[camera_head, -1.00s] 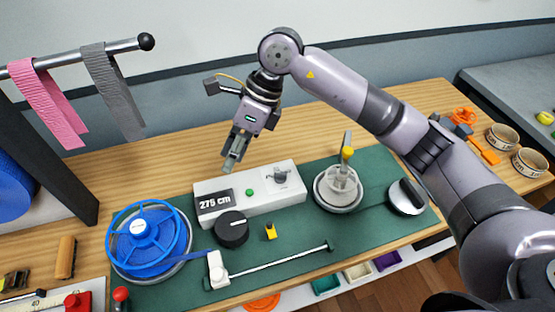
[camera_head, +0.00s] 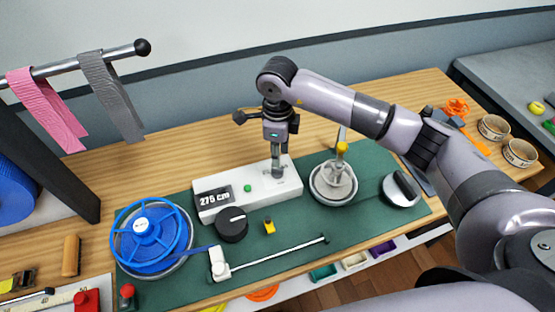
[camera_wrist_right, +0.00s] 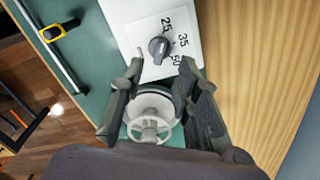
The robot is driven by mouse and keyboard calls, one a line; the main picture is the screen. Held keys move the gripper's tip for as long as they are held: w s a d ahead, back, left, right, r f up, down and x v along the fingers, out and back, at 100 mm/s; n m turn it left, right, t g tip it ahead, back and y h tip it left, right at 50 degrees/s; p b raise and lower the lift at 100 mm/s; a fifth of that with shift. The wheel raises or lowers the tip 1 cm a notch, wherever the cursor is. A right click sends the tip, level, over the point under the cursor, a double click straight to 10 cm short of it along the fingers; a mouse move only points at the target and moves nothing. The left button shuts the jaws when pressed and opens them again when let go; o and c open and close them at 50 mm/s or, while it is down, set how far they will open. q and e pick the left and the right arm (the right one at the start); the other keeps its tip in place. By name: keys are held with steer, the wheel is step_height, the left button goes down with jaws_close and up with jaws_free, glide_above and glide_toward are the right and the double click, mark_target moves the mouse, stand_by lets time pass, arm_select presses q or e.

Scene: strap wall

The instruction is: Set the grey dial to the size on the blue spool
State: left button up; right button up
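The grey dial (camera_wrist_right: 159,47) sits on the white control box (camera_head: 222,203), with 25, 35 and 50 printed around it. I cannot be sure which number its pointer faces. The blue spool (camera_head: 172,228) lies at the mat's left end. The label on its hub (camera_head: 141,224) is too small to read. My left gripper is out of view.
The box has a "275 cm" display (camera_head: 214,198) and a green button (camera_head: 248,188). A black knob (camera_head: 232,226) is in front. A pale reel (camera_head: 334,184) with a yellow-topped post stands close right of the gripper.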

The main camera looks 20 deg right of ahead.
mark_target(277, 171)
steer(key=shift+f+p, duration=0.55)
steer(key=shift+f, duration=2.2)
steer(key=shift+c, duration=0.4)
jaws_close()
